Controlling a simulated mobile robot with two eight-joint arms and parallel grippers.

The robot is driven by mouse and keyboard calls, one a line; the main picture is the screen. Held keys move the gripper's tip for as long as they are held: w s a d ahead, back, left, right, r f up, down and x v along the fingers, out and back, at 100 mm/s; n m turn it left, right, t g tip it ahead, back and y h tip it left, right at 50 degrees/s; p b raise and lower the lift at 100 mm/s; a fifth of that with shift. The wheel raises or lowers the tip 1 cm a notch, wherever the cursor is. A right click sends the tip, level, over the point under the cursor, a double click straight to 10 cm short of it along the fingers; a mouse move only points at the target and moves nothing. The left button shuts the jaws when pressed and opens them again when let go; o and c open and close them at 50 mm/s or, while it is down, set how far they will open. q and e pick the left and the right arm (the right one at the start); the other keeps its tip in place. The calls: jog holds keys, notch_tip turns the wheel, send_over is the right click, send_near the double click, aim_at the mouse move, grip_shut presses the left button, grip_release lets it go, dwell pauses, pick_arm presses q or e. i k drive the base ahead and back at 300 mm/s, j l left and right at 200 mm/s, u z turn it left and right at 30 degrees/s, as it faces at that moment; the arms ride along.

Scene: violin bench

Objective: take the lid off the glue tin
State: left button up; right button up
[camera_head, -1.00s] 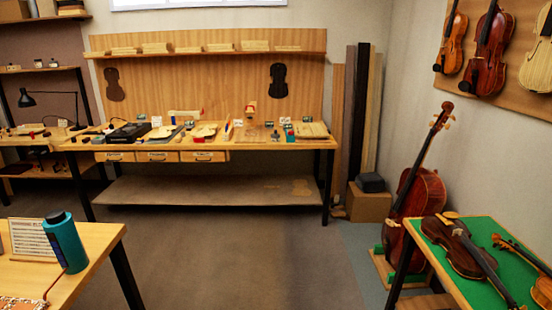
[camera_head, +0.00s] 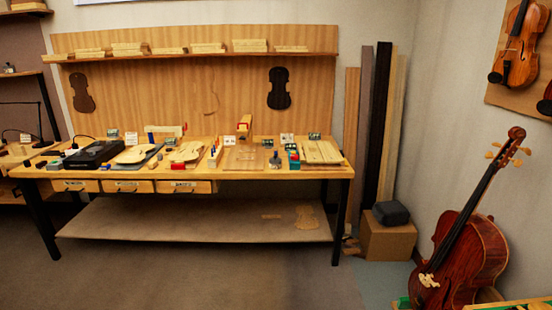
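I cannot make out a glue tin for certain. Small items stand on the long wooden workbench (camera_head: 330,171) ahead, among them a small dark grey-blue object (camera_head: 275,161) and a teal and red object (camera_head: 293,158) to its right. They are too small to tell if either is a tin with a lid. Neither of my grippers shows in the view.
The bench also bears a black case (camera_head: 95,154) and violin plates (camera_head: 135,154). Wood planks (camera_head: 378,120) and a cardboard box (camera_head: 387,237) stand right of it. A cello (camera_head: 465,250) leans at the right. The floor (camera_head: 190,275) before the bench is open.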

aim_at(275, 160)
jog(key=i, duration=1.1)
jog(key=i+l+u, duration=0.1)
jog(key=i, duration=1)
jog(key=i+l, duration=0.1)
jog(key=i, duration=1.05)
jog(key=i+u, duration=0.2)
jog(key=u, duration=0.25)
